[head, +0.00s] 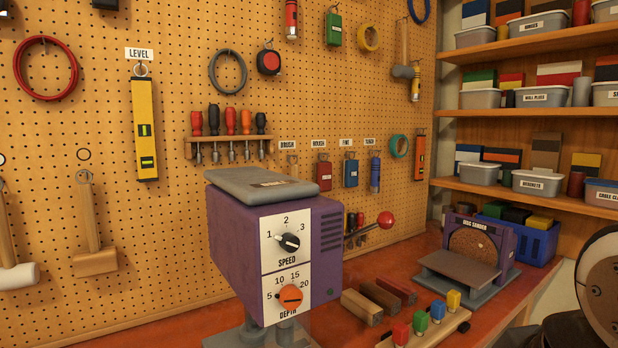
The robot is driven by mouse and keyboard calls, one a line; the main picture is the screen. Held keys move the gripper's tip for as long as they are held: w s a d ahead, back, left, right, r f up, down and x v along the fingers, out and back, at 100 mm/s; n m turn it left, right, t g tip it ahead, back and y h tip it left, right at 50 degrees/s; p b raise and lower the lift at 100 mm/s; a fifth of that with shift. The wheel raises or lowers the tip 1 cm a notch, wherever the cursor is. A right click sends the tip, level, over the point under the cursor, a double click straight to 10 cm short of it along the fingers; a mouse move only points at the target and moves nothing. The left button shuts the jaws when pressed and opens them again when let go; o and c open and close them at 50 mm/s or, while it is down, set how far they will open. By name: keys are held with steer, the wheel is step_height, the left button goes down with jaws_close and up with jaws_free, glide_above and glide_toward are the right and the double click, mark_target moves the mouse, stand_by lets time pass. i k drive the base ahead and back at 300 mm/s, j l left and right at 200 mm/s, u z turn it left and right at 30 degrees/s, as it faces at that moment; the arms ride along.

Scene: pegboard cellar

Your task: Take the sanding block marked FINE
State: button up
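A small blue block (351,173) hangs on the pegboard under a label that reads FINE. A red block (323,175) of similar shape hangs to its left under a label that seems to read ROUGH. A blue torch-like item (375,174) hangs close on its right. The lettering on the blocks themselves is too small to read. My gripper is not in view; only a part of my arm shows at the right edge.
A purple drill-press head (325,240) stands in front, left of the blocks. A red-knobbed lever (385,219) sticks out below them. The disc sander (470,255), wood pieces (361,307) and a rack of coloured items (437,312) occupy the red bench. Shelves stand right.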

mark_target(350, 166)
steer(key=i+l+u, duration=0.15)
steer(key=i+l, duration=0.2)
steer(key=i+l+u, duration=0.15)
steer(key=i+l, duration=0.15)
steer(key=l, duration=0.3)
